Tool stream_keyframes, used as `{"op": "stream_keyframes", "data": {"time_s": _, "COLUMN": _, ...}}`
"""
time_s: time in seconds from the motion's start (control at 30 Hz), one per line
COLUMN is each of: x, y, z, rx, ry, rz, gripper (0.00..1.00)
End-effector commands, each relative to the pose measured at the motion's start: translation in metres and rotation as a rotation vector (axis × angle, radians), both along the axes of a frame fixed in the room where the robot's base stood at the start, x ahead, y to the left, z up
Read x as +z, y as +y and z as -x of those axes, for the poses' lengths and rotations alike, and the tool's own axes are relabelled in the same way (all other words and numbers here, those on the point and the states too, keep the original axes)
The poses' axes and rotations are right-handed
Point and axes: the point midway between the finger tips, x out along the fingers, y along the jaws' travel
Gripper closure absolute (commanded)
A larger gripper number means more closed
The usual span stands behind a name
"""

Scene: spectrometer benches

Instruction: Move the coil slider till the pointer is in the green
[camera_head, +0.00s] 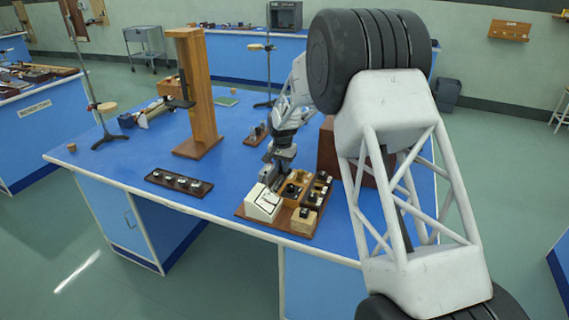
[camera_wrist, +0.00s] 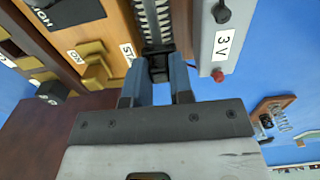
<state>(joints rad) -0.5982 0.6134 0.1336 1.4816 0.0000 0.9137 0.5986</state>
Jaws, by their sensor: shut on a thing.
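The coil (camera_wrist: 154,20) is a ribbed, bright-and-dark strip running up the middle of the wrist view. The coil slider (camera_wrist: 158,66) is a small dark block at its near end. My gripper (camera_wrist: 160,76) is shut on it, with a blue-grey finger on each side. In the head view my gripper (camera_head: 273,176) reaches down at the back of a brown instrument board (camera_head: 246,214). A white meter box (camera_head: 263,203) stands on the board's left. Its pointer and any green zone are too small to make out.
In the wrist view a pale box marked 3 V (camera_wrist: 222,45), with black and red terminals, stands close right of the fingers. A wooden panel with a brass ON switch (camera_wrist: 93,65) is close left. A tall wooden post (camera_head: 200,95) stands on the blue bench.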

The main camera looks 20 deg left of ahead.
Motion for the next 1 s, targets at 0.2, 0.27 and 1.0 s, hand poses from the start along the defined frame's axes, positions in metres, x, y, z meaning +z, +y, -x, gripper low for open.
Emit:
{"op": "stream_keyframes", "data": {"time_s": 0.2, "x": 0.002, "y": 0.001, "z": 0.025, "rx": 0.002, "ry": -0.001, "rz": -0.001, "gripper": 1.00}}
{"op": "stream_keyframes", "data": {"time_s": 0.27, "x": 0.001, "y": 0.001, "z": 0.031, "rx": 0.002, "ry": -0.001, "rz": 0.000, "gripper": 1.00}}
{"op": "stream_keyframes", "data": {"time_s": 1.0, "x": 0.000, "y": 0.000, "z": 0.045, "rx": 0.000, "ry": -0.001, "rz": -0.001, "gripper": 0.53}}
